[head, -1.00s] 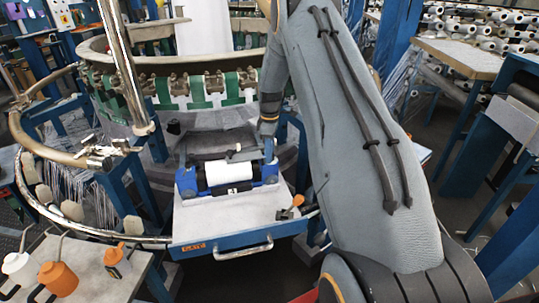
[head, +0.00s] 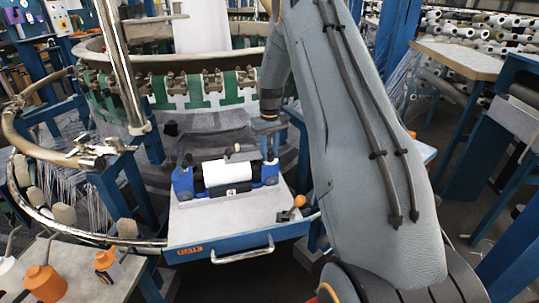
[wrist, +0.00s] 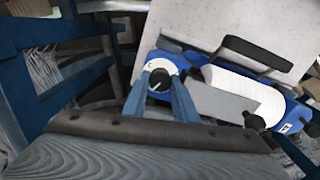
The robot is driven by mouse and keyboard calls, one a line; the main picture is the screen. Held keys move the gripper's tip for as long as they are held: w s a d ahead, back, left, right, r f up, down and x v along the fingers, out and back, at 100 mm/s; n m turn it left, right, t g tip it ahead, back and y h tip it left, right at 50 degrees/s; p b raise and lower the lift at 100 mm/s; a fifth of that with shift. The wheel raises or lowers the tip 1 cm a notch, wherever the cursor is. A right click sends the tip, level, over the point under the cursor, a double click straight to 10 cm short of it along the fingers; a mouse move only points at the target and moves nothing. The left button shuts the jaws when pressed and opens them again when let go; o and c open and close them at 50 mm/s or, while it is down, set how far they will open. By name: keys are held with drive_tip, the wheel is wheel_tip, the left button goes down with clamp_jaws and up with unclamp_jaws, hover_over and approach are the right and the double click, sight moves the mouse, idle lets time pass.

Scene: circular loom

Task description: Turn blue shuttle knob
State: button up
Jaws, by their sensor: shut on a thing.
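The blue shuttle (head: 186,184) lies on a pale tray with a white yarn roll (head: 236,171) in its middle; it also shows in the wrist view (wrist: 199,63). A round knob (wrist: 160,84), dark with a white face and a pointer mark, stands at one end of the shuttle. My gripper (wrist: 160,96) has its two blue fingers on either side of this knob, shut on it. In the head view my gripper (head: 270,150) reaches down onto the shuttle's right end, and the knob is mostly hidden there.
The tray (head: 205,228) has a blue front with a metal handle (head: 243,252). An orange-tipped tool (head: 298,203) lies at its right. The loom ring (head: 200,90) stands behind. Bottles, one of them orange (head: 45,283), stand on a table at lower left.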

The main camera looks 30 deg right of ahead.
sight(270, 154)
drive_tip(key=m+b, duration=0.1)
drive_tip(key=m, duration=0.4)
drive_tip(key=shift+m, duration=0.3)
drive_tip(key=m+b, duration=0.1)
drive_tip(key=m, duration=0.3)
drive_tip(key=shift+m, duration=0.7)
drive_tip(key=o, duration=1.1)
drive_tip(key=shift+r+b, duration=0.85)
drive_tip(key=shift+r, duration=3.05)
